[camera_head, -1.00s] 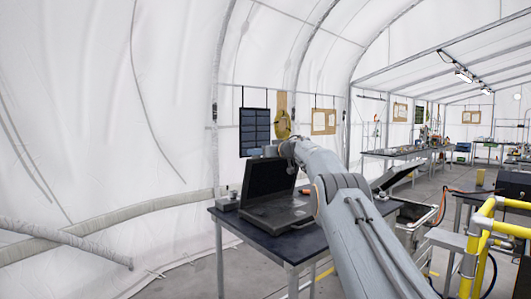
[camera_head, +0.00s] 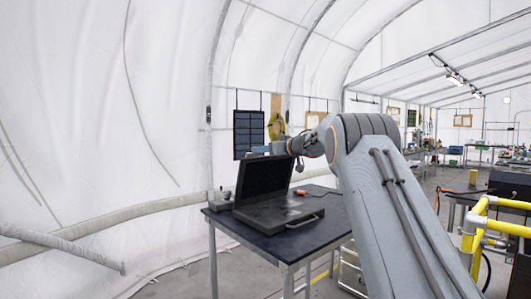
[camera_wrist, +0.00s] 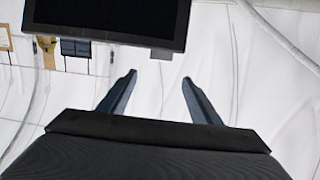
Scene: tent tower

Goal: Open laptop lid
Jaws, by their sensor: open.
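The black laptop (camera_head: 266,190) stands on the dark table in the head view. Its lid (camera_head: 262,176) is raised, leaning back from the base (camera_head: 278,215). My gripper (camera_head: 298,165) is by the lid's upper right corner; its fingers are too small there to tell contact. In the wrist view my gripper (camera_wrist: 158,88) has its two fingers spread, with nothing between them. A black panel with a dark frame, seemingly the lid (camera_wrist: 110,18), fills the top of that view, apart from the fingertips.
The table (camera_head: 250,236) has free room at its front. A small grey item (camera_head: 221,202) sits left of the laptop. A solar panel (camera_head: 249,134) and a yellow coil (camera_head: 276,127) hang behind. Yellow railing (camera_head: 473,243) stands at the right.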

